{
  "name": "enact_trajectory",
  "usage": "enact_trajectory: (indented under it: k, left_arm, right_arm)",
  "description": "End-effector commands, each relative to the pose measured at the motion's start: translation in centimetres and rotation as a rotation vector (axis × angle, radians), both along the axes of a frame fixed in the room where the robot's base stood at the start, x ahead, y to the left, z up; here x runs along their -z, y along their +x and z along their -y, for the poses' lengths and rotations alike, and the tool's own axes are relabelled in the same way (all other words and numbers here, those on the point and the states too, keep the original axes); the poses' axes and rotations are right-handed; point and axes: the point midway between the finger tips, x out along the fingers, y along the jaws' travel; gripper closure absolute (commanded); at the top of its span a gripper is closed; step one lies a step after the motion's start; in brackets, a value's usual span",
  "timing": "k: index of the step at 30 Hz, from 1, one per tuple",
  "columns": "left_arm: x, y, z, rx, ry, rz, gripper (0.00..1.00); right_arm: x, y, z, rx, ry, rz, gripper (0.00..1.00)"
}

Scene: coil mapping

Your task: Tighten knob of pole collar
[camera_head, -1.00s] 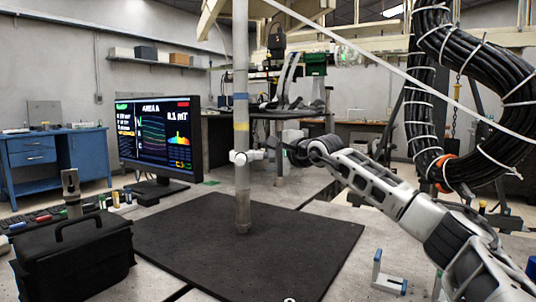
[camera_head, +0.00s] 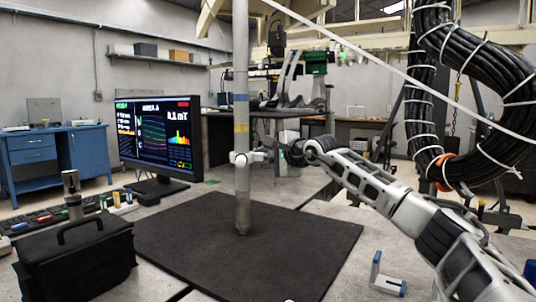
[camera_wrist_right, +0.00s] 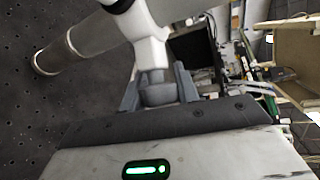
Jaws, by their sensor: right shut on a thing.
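The grey pole (camera_head: 241,190) stands upright on the black mat (camera_head: 285,255). It has blue and yellow bands above the white pole collar (camera_head: 240,158). The collar's knob side points right, toward my right gripper (camera_head: 272,153). In the right wrist view, my right gripper (camera_wrist_right: 158,90) is shut on the grey knob (camera_wrist_right: 157,88), with one dark finger on each side of it. The white collar (camera_wrist_right: 145,30) wraps around the pole (camera_wrist_right: 90,38) just beyond. My left gripper is in neither view.
A black case (camera_head: 75,260) sits at the front left, beside a keyboard and small coloured items. A monitor (camera_head: 155,140) stands behind the mat. A thick black cable coil (camera_head: 430,100) hangs at the right. The mat is otherwise clear.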

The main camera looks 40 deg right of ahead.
Motion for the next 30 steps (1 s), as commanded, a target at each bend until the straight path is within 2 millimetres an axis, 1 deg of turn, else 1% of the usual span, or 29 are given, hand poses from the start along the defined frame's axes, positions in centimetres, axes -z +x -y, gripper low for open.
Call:
enact_trajectory:
  k: [1,4,13,16,24,30]
  left_arm:
    - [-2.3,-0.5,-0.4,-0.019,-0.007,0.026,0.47]
    - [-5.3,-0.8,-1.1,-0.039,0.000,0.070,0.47]
    - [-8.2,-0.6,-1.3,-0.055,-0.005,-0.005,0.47]
    - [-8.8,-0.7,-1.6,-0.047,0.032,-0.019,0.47]
    - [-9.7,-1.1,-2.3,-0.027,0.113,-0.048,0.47]
    - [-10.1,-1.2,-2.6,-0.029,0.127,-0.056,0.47]
  right_arm:
    - [-0.5,0.0,0.0,0.001,0.016,-0.021,0.92]
    - [-0.7,0.0,0.0,0.001,0.053,-0.067,0.92]
    - [-0.7,-0.2,-0.2,0.002,0.204,-0.255,0.92]
    - [-0.4,-0.2,-0.3,0.001,0.253,-0.317,0.92]
    - [0.2,-0.4,-0.4,0.001,0.366,-0.454,0.92]
    - [0.6,-0.5,-0.5,0.000,0.415,-0.515,0.92]
